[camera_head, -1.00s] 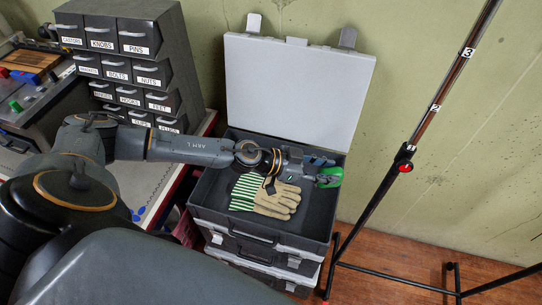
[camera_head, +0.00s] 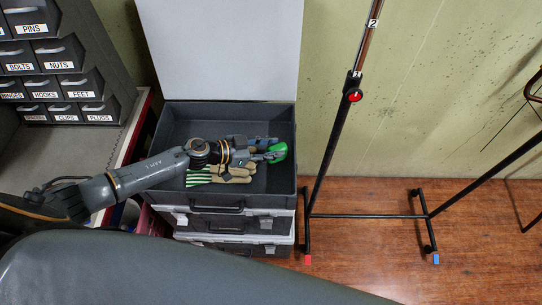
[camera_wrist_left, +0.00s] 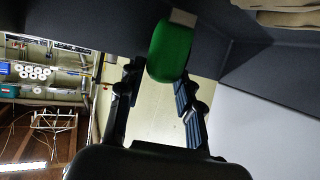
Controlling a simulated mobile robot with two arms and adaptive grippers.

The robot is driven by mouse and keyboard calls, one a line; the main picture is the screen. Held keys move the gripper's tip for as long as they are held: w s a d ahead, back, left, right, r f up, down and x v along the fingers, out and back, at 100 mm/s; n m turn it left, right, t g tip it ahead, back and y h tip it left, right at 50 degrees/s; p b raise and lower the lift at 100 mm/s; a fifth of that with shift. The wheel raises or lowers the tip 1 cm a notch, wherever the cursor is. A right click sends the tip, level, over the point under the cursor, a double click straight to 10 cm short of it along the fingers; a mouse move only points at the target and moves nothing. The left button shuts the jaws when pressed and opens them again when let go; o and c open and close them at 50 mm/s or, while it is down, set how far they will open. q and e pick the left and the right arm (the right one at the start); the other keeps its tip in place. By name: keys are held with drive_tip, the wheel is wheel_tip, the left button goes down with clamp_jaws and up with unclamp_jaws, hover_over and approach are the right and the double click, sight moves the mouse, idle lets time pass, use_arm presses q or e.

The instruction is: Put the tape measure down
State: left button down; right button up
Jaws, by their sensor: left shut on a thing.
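The green tape measure (camera_head: 277,152) is in the grip of my left gripper (camera_head: 264,150), over the open dark grey toolbox (camera_head: 282,205), near its right side. In the left wrist view the tape measure (camera_wrist_left: 171,50) sits at the tips of the two fingers (camera_wrist_left: 160,82). I cannot tell whether it touches the toolbox. My right gripper is not in view.
Tan gloves (camera_head: 238,175) with green-striped cuffs lie in the toolbox under my left gripper. The raised pale lid (camera_head: 220,50) stands behind. A drawer cabinet (camera_head: 65,75) is at left. A black rack (camera_head: 370,215) stands on the wooden floor at right.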

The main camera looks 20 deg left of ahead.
use_arm(q)
drive_tip(key=shift+f+b, duration=0.55)
drive_tip(key=shift+f, duration=1.15)
drive_tip(key=shift+f, duration=0.1)
drive_tip(key=c, duration=0.9)
unclamp_jaws()
drive_tip(key=shift+f, duration=0.1)
drive_tip(key=shift+r, duration=0.2)
drive_tip(key=v, duration=0.6)
drive_tip(key=shift+s+a, duration=0.1)
drive_tip(key=shift+s+a+r, duration=0.35)
drive_tip(key=shift+a, duration=0.1)
